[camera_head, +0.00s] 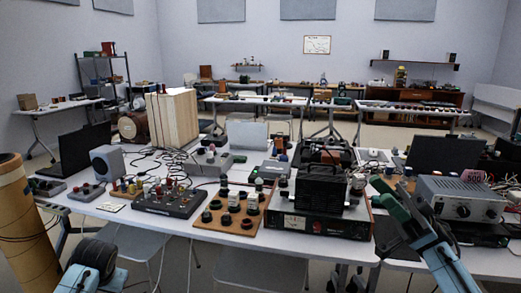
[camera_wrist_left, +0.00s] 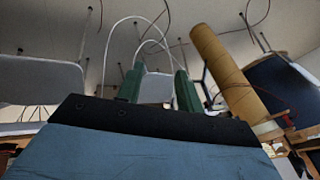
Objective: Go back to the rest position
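My right gripper (camera_head: 384,190) has green fingers and reaches in from the lower right, in front of the table's right part. Its fingers overlap in this view, so its opening is unclear. It appears to hold nothing. My left arm shows only as black and blue parts at the lower left of the head view; its fingers are hidden there. In the left wrist view, the two green fingers of my left gripper (camera_wrist_left: 158,88) stand apart with nothing held between them.
A long white table (camera_head: 140,216) crowded with electronics lies ahead. A black device (camera_head: 305,188) and a grey instrument (camera_head: 458,200) stand near the right gripper. A brown cardboard tube (camera_head: 24,225) stands at the left; it also shows in the left wrist view (camera_wrist_left: 232,72). Cables hang there.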

